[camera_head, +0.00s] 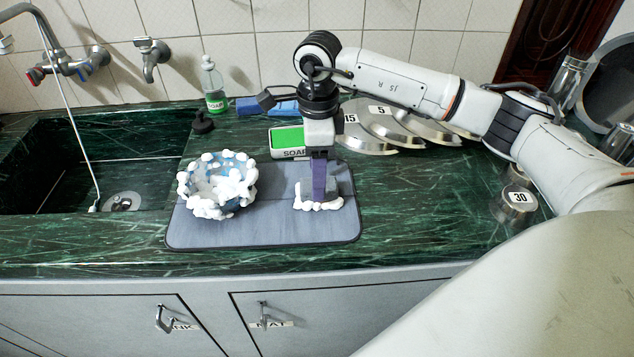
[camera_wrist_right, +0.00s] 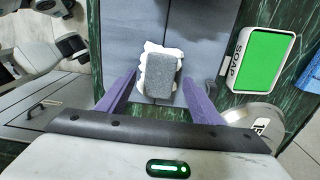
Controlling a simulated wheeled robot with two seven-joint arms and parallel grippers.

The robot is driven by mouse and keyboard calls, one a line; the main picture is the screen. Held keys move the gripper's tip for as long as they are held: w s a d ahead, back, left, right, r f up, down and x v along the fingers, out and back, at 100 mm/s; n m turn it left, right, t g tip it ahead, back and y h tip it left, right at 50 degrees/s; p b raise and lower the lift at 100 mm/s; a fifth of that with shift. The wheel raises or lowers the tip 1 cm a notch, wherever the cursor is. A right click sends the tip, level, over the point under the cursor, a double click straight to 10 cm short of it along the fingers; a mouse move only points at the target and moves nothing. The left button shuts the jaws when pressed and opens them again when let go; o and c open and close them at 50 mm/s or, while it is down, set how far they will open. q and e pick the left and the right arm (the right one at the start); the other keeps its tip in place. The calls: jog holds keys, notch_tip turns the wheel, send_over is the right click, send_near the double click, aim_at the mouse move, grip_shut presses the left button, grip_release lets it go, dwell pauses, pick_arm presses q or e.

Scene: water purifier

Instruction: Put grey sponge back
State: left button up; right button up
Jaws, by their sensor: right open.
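The grey sponge (camera_wrist_right: 164,76) lies on the grey mat (camera_wrist_right: 190,14) with white foam (camera_wrist_right: 146,62) around its edges. In the head view the sponge (camera_head: 333,190) is partly hidden behind my right gripper (camera_head: 319,186), which reaches down over the mat (camera_head: 275,228). In the wrist view the purple fingers of my right gripper (camera_wrist_right: 159,86) are apart, one on each side of the sponge. I cannot tell whether they touch it. A white dish with green soap (camera_head: 288,141) stands behind the mat, labelled SOAP. My left gripper is out of view.
A foam-covered bowl (camera_head: 218,186) stands on the mat's left half. A sink (camera_head: 75,150) with taps is at the left. A soap bottle (camera_head: 214,88) and a blue object (camera_head: 250,106) stand near the wall. Numbered metal discs (camera_head: 372,130) and a small weight (camera_head: 514,205) are at the right.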

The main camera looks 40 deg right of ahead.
notch_tip(320, 180, up, 8)
jog(key=shift+r, duration=0.25)
